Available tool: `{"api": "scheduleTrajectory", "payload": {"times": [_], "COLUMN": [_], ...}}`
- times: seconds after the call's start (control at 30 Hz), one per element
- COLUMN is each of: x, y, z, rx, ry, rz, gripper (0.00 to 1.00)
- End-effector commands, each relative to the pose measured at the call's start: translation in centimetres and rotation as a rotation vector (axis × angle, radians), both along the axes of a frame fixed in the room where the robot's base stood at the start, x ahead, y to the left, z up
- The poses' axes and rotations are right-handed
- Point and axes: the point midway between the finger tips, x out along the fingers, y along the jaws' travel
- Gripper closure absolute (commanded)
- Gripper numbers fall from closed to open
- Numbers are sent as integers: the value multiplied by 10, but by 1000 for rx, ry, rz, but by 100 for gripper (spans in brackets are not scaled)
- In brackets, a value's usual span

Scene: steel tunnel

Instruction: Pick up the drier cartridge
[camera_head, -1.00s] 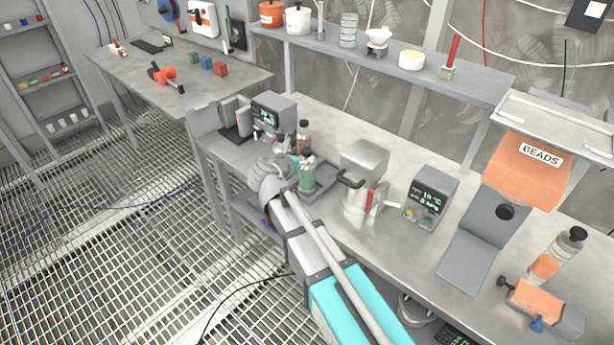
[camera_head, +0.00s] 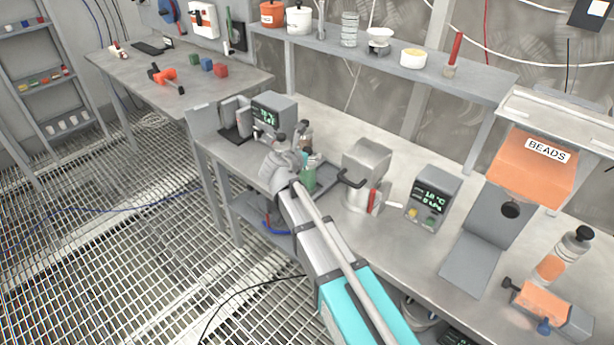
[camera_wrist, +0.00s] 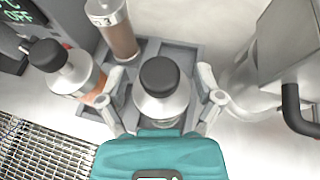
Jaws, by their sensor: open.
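A black-capped, clear-walled cartridge (camera_wrist: 161,92) stands upright between the two fingers of my gripper (camera_wrist: 160,100) in the wrist view. The fingers are open, one on each side of it, and do not appear closed on it. Its contents are mostly hidden under the cap in that view. In the head view a green-filled cartridge (camera_head: 309,180) shows beside my gripper (camera_head: 296,168), partly covered by it. A second black-capped bottle with orange contents (camera_wrist: 72,72) stands left of the fingers. A brown-filled cylinder marked 3 (camera_wrist: 114,30) stands behind.
A grey tray (camera_wrist: 181,57) lies under the central cartridge. A metal pot with a dark handle (camera_head: 366,170) is close on the right. A display box (camera_head: 273,115) stands behind left. An orange-filled bottle (camera_head: 560,262) and a BEADS hopper (camera_head: 528,172) are far right.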

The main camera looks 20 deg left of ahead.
Motion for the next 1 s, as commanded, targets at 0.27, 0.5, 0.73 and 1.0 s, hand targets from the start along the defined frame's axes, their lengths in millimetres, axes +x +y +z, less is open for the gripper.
{"api": "scheduleTrajectory", "payload": {"times": [0.27, 0.5, 0.73, 1.0], "x": [0, 1, 1, 1], "y": [0, -1, -1, -1], "z": [0, 0, 0, 0], "rx": [0, 0, 0, 0], "ry": [0, 0, 0, 0], "rz": [0, 0, -1, -1], "gripper": [16, 16, 53, 100]}}
